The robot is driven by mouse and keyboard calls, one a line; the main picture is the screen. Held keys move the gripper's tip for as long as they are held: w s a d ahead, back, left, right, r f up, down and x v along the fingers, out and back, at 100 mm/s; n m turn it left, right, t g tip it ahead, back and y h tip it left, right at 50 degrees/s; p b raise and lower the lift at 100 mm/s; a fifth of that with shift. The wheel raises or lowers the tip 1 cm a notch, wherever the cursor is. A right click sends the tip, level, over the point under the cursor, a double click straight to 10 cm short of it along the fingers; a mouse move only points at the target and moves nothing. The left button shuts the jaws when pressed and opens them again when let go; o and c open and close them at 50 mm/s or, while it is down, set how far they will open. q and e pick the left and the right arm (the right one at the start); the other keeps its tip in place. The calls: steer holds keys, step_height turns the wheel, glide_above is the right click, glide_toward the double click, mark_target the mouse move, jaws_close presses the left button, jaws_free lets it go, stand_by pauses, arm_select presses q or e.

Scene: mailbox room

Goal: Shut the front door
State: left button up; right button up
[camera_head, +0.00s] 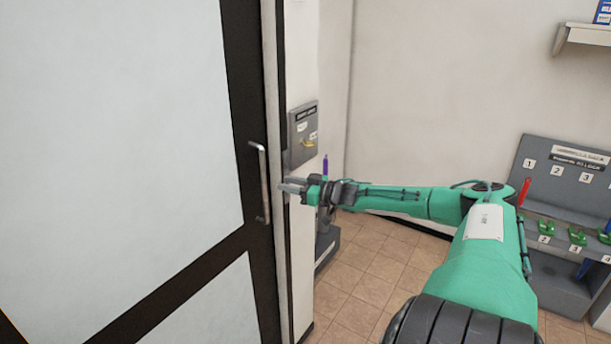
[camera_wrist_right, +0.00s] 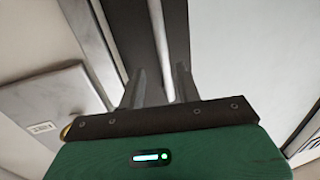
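The front door (camera_head: 120,130) fills the left of the head view, with pale panels in a dark frame. It stands close to the white jamb; I cannot tell how wide any gap is. Its upright metal handle (camera_head: 262,183) is on the dark right stile. My right gripper (camera_head: 291,187) reaches left to the door's edge, just right of the handle. In the right wrist view the gripper (camera_wrist_right: 160,86) has its two fingers apart, facing a dark frame with a light upright strip between them. I cannot tell whether they touch it. My left gripper is out of view.
A grey wall box (camera_head: 303,132) with a yellow part hangs right of the door, close above my right gripper. A grey numbered rack (camera_head: 560,185) with green items stands at the right. A shelf (camera_head: 585,35) is above it. Tiled floor (camera_head: 365,275) shows between.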

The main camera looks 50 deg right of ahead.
steer(key=shift+p+v, duration=1.65)
steer(key=shift+v, duration=0.75)
